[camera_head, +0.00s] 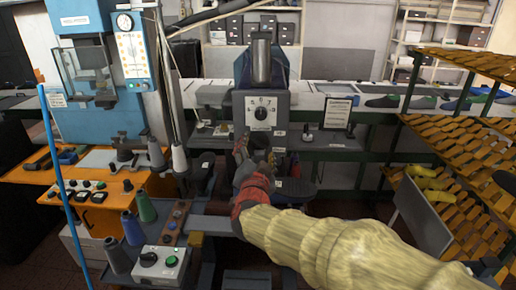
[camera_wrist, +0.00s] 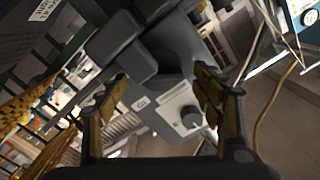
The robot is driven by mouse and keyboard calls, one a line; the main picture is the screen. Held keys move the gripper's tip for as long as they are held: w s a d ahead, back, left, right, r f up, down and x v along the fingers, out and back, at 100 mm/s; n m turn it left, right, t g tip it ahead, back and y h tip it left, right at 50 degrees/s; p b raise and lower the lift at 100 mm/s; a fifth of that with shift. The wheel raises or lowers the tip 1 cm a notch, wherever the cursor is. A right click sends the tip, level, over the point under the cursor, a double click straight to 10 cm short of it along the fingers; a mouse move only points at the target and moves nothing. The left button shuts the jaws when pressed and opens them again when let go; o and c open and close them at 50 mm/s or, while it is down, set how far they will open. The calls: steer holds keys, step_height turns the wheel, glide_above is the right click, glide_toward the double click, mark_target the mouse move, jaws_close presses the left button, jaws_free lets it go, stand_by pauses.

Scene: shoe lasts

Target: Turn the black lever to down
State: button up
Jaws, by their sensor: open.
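I cannot make out for sure which part is the black lever. A grey control box (camera_head: 281,113) with a round numbered dial (camera_head: 261,113) stands upright on the machine at the centre of the head view. My gripper (camera_head: 255,152) is in front of and below this box, partly hidden by my own wrist. In the wrist view my gripper (camera_wrist: 158,115) is open, with one finger at the left and one at the right and nothing held. Between the fingers a tilted light grey panel (camera_wrist: 165,108) with a round knob (camera_wrist: 190,117) shows beyond the tips.
A blue machine (camera_head: 95,60) stands at the left beside an orange bench (camera_head: 110,195) with buttons. A small switch box (camera_head: 160,264) and thread spools (camera_head: 133,229) are at the lower left. Slatted wooden racks (camera_head: 460,140) stand at the right. A long shelf runs behind.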

steer(key=s, duration=1)
steer(key=shift+s+a, duration=0.15)
steer(key=shift+s, duration=0.2)
